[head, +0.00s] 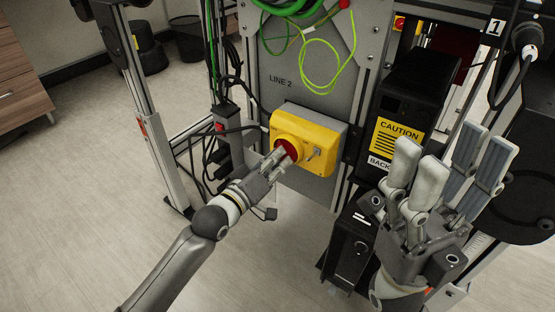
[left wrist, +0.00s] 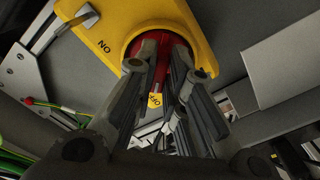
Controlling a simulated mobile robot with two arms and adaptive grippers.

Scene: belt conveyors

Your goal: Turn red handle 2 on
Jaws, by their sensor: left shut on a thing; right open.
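The yellow switch box (head: 325,140) is mounted on the grey panel below the text LINE 2. Its red handle (head: 291,148) sits at the box's left part, in a round yellow collar. My left gripper (head: 279,158) is shut on the red handle, with its fingers on either side. In the left wrist view the red handle (left wrist: 177,70) shows between the fingers of my left gripper (left wrist: 172,62), with an ON mark on the box and an OFF mark below the handle. The fingers partly hide the handle. My right gripper (head: 447,155) is open and empty at the right.
A black box with a yellow CAUTION label (head: 397,137) stands right of the switch box, behind my right gripper. Green cables (head: 310,35) hang above on the panel. Black cables (head: 205,160) hang beside the frame post at left. Bare floor (head: 90,170) lies at the left.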

